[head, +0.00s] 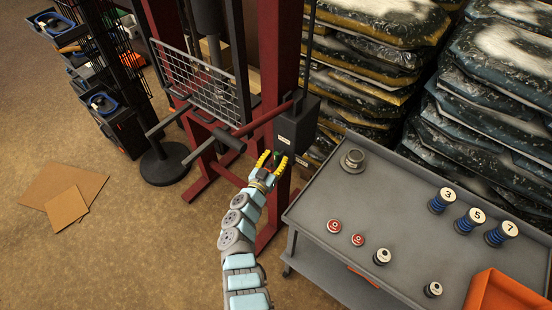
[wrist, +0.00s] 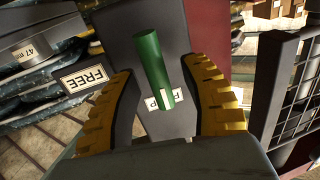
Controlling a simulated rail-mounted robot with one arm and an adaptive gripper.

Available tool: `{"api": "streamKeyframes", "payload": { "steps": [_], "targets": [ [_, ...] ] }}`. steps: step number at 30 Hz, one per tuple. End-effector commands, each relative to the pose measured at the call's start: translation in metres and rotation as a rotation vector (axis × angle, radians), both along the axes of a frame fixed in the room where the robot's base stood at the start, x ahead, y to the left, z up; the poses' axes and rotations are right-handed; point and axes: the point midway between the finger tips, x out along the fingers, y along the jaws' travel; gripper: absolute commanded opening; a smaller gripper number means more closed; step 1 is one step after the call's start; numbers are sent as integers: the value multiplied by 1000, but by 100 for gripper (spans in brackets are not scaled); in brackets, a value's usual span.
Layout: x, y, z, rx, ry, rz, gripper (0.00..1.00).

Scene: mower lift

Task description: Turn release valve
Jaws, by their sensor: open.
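The release valve shows as a green handle (wrist: 152,65) on a dark grey valve box (wrist: 120,20) in the wrist view. The same box (head: 296,125) hangs on the red lift post in the head view. My gripper (head: 272,158) is at the lower part of the box. In the wrist view its yellow fingers (wrist: 158,75) are open, one on each side of the green handle, with gaps visible. A "FREE" label (wrist: 85,78) sits left of the handle. A second label (wrist: 165,101) is partly covered by the handle's lower end.
A grey cart (head: 330,190) with knobs, weights and an orange bin (head: 507,292) stands right of my arm. Stacked bags (head: 370,60) are behind. The red lift frame (head: 275,50) and a wire basket (head: 195,75) are left of the box. Cardboard (head: 65,195) lies on the floor.

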Motion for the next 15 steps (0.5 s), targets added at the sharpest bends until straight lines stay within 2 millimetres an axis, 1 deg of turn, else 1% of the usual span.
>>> {"api": "streamKeyframes", "payload": {
  "steps": [4,5,6,9,15],
  "targets": [
    [0,0,0,0,0,0,46],
    [0,0,0,0,0,0,37],
    [0,0,0,0,1,0,26],
    [0,0,0,0,1,0,0],
    [0,0,-1,0,1,0,0]
  ]
}}
